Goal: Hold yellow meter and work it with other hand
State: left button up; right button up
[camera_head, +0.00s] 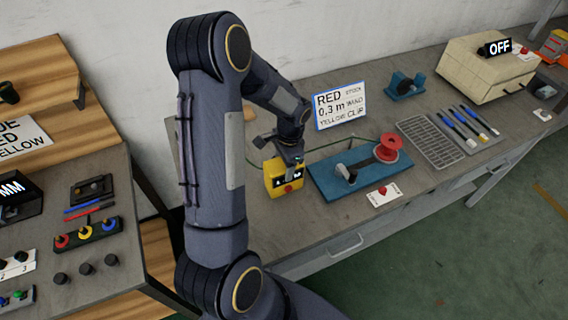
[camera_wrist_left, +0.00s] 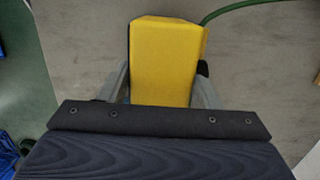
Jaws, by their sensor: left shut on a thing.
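The yellow meter (camera_head: 285,178) is a small box with a dark display and a red button on its front. It is at the left part of the long grey bench. My left gripper (camera_head: 291,163) reaches down from above and is shut on the meter. In the left wrist view the yellow meter (camera_wrist_left: 165,62) sits between the two grey fingers of my left gripper (camera_wrist_left: 160,88). I cannot tell whether the meter touches the bench. My right gripper is not in view.
Right of the meter lies a blue board (camera_head: 335,185) with a red spool (camera_head: 388,148). A sign (camera_head: 339,105) stands behind it. A green cable (camera_head: 335,143) runs past the meter. A wire rack (camera_head: 432,144) and a beige machine (camera_head: 485,70) are further right.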

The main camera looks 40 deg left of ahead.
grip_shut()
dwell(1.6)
